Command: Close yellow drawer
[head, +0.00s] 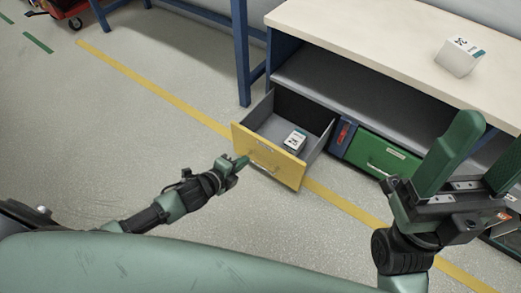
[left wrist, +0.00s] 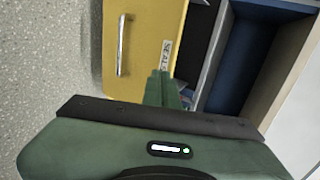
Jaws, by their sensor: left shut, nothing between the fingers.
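The yellow drawer (head: 279,167) is pulled out of the workbench, its front facing me with a metal handle. It also fills the upper left of the left wrist view (left wrist: 146,62), with its handle (left wrist: 121,45) and label. A small white labelled box (head: 295,140) lies inside it. My left gripper (head: 241,162) is shut and empty, its tips at the left part of the drawer front; I cannot tell if they touch. Its closed fingers show in the left wrist view (left wrist: 162,88), over the front near the label. My right gripper (head: 480,150) is open and empty in the right foreground.
A green drawer (head: 378,153) sits shut to the right of the yellow one. A white box (head: 460,57) stands on the pale bench top (head: 350,30). A yellow floor line (head: 150,77) runs under the open drawer.

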